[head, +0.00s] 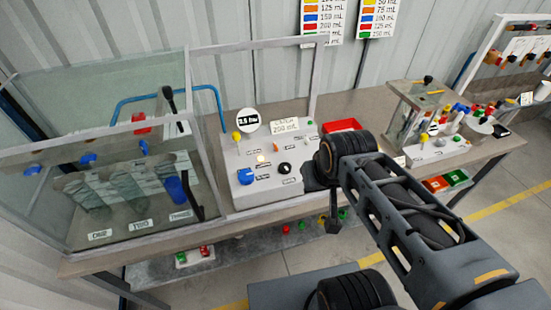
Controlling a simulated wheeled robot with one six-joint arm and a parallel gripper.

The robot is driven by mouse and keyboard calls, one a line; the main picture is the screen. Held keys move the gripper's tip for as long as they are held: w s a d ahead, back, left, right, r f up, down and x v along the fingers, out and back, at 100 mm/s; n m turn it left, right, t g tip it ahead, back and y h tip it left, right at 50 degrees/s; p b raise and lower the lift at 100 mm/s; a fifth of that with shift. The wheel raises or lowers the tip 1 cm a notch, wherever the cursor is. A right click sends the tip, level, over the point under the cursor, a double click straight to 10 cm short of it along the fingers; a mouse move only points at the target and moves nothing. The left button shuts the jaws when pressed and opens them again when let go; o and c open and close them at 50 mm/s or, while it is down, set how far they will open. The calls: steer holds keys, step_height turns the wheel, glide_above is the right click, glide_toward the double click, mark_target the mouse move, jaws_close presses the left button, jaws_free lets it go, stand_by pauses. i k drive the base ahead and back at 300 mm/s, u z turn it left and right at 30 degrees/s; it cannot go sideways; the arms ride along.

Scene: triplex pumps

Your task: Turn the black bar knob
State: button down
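A white sloped control panel (264,156) stands on the bench near the middle of the head view. My arm comes in from the lower right and bends at the panel's right side. My gripper (333,226) appears as a dark shape hanging below the bend, right of the black knob and apart from it in the picture. Its fingers are not clear, and I cannot see whether it holds anything.
A glass-walled tank (110,190) with a blue cup (176,189) stands left of the panel. A clear frame post (317,75) rises behind it. A red bin (342,125) lies behind my arm. Another pump station (438,148) stands at the right.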

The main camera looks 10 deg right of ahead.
mark_target(284, 168)
steer(key=k, duration=1.15)
steer(key=u, duration=0.75)
steer(key=i, duration=1.15)
steer(key=z, duration=0.75)
